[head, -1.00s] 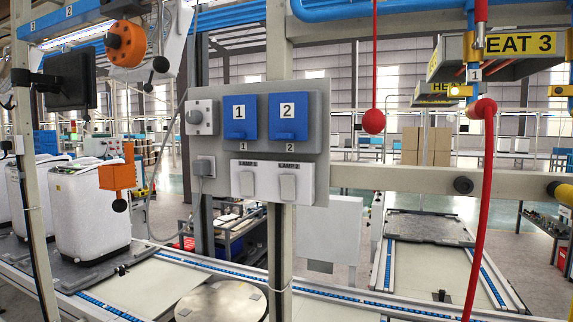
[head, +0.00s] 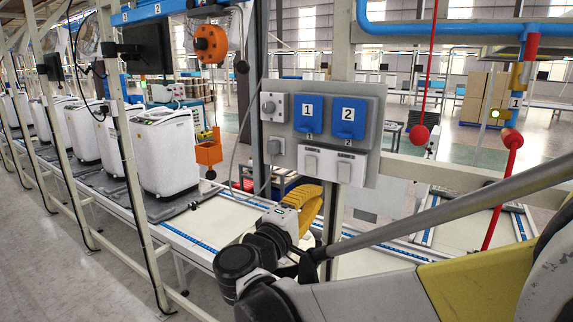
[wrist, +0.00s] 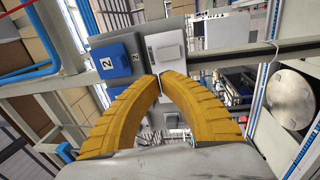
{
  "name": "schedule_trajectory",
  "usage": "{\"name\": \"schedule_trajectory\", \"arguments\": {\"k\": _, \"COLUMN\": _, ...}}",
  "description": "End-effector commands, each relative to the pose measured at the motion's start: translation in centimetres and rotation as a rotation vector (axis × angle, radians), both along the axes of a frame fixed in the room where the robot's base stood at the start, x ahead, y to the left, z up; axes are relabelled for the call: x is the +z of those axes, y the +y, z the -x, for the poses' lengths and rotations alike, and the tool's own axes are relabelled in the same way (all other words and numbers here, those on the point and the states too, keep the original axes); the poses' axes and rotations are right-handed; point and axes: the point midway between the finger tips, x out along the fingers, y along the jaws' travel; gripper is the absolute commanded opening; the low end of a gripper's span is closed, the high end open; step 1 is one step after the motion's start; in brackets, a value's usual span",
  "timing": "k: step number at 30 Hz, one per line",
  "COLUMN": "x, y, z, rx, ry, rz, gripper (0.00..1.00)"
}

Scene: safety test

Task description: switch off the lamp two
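The lamp two switch (head: 344,172) is a pale rocker on the white plate under the blue box marked 2 (head: 348,117). The lamp one switch (head: 310,163) sits to its left. My gripper (head: 318,188) has yellow ribbed fingers and is below the white plate in the head view. In the wrist view my gripper (wrist: 159,76) has its fingertips together with nothing seen between them. There the lamp two switch (wrist: 170,51) appears just above the tips, and the lamp one switch (wrist: 172,120) shows between the arched fingers. Contact with the panel cannot be told.
The grey panel (head: 376,135) also carries the blue box marked 1 (head: 309,111) and a round knob (head: 269,107). A red ball on a cord (head: 419,134) hangs at right. White washers (head: 163,150) stand on the conveyor at left. A beam (head: 430,172) runs right of the panel.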

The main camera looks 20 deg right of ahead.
Motion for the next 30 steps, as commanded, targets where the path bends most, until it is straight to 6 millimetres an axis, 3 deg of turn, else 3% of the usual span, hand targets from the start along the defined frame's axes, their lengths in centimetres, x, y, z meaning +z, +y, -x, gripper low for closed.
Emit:
{"name": "schedule_trajectory", "arguments": {"k": 8, "x": 0.1, "y": -0.9, "z": -0.6, "rx": -0.003, "ry": 0.0, "rz": -0.001, "gripper": 0.0}}
{"name": "schedule_trajectory", "arguments": {"k": 22, "x": 1.3, "y": -8.3, "z": -6.3, "rx": -0.004, "ry": 0.001, "rz": -0.002, "gripper": 0.0}}
{"name": "schedule_trajectory", "arguments": {"k": 30, "x": 1.7, "y": -10.7, "z": -8.2, "rx": -0.001, "ry": 0.001, "rz": -0.002, "gripper": 0.0}}
